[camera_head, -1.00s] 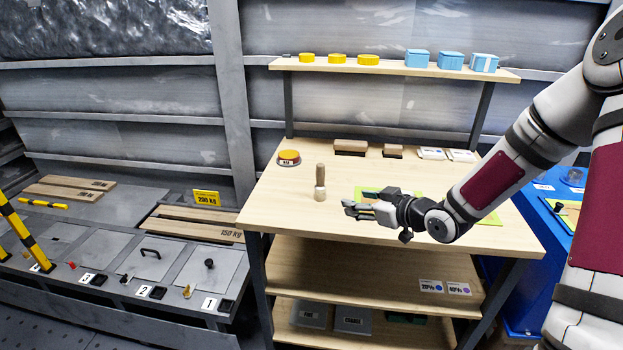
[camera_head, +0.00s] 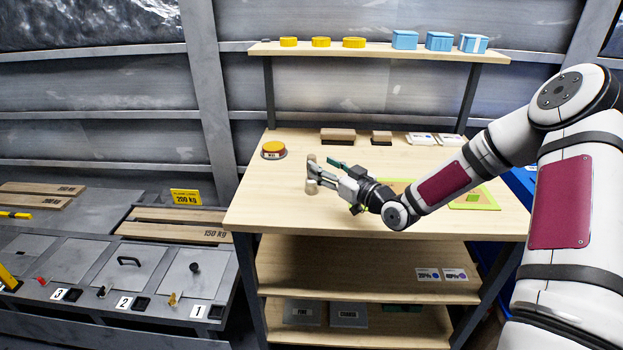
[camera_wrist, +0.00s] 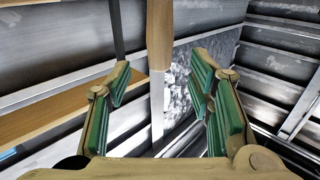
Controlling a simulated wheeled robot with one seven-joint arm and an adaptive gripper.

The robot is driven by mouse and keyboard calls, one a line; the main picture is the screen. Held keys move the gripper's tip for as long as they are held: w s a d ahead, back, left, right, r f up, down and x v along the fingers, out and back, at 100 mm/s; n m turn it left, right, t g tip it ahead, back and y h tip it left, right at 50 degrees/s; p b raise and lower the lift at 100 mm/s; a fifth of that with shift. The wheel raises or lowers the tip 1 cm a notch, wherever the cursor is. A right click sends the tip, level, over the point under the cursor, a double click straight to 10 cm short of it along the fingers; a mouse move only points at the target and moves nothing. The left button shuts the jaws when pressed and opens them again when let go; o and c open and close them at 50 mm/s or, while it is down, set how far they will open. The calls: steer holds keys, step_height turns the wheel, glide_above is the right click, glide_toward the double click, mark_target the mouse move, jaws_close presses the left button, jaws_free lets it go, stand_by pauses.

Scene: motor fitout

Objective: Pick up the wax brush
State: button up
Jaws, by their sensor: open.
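The wax brush stands upright on the wooden workbench (camera_head: 265,205), left of its middle; its wooden handle top (camera_head: 311,158) and pale lower end show in the head view. My gripper (camera_head: 323,174) is at the brush from the right, with its fingers apart and partly hiding the brush. In the wrist view, which looks upside down, the wooden handle (camera_wrist: 160,35) hangs in from the top edge. There it lines up between the two open green-padded fingers (camera_wrist: 160,78), with gaps on both sides. I see no finger closed on it.
A yellow-topped round tin (camera_head: 273,149) sits to the left on the bench. Brown blocks (camera_head: 338,135) and white cards (camera_head: 420,138) lie along the back. A green-edged mat (camera_head: 474,203) lies under my arm. The upper shelf (camera_head: 375,50) holds yellow tins and blue boxes.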

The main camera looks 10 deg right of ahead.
mark_target(312, 160)
steer(key=shift+x, duration=2.75)
steer(key=shift+f, duration=0.1)
jaws_close()
